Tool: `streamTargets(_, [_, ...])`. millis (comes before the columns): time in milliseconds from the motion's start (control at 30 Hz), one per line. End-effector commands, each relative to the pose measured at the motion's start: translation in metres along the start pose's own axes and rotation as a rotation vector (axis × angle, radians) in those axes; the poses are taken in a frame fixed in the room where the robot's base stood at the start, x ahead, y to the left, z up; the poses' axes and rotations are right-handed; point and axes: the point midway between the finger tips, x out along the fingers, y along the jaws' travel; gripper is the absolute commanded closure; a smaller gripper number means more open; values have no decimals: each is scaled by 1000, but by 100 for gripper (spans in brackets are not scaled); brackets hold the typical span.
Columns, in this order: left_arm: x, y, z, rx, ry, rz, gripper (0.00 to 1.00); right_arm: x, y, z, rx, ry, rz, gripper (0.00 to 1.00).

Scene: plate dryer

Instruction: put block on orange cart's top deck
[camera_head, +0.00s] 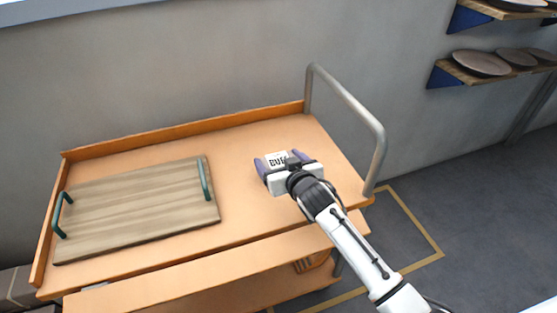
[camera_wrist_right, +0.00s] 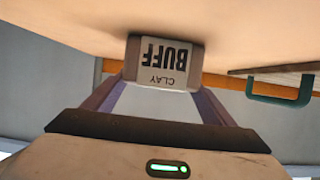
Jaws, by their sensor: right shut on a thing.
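The block (camera_wrist_right: 163,62) is a box-like piece with a pale label reading "BUFF CLAY", upside down in the right wrist view. In the head view the block (camera_head: 278,160) shows between the fingers of my right gripper (camera_head: 284,163). That gripper is shut on it, with a finger on each side in the wrist view. The block is at the right part of the orange cart's top deck (camera_head: 240,145); I cannot tell whether it touches the deck. My left gripper is not in view.
A wooden board (camera_head: 135,208) with two green handles lies on the deck's left side. A grey metal handle (camera_head: 350,105) rises at the cart's right end. Shelves with plates (camera_head: 482,63) are on the wall at upper right. The deck between board and gripper is clear.

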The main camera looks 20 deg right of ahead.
Motion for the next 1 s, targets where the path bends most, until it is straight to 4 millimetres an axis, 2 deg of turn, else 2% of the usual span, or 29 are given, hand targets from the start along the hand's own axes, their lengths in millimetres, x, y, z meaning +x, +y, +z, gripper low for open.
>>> streamTargets(133, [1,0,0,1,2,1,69,1,0,-2,0,8,-1,65])
streamTargets(167, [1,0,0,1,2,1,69,1,0,2,0,0,0,19])
streamTargets(267, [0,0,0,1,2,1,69,1,0,2,0,0,0,3])
streamTargets(667, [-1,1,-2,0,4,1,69,-5,0,-1,0,0,0,3])
streamTargets(767, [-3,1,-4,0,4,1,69,-18,0,0,0,-1,0,3])
streamTargets(1000, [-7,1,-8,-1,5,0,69,-66,0,-1,1,-1,0,3])
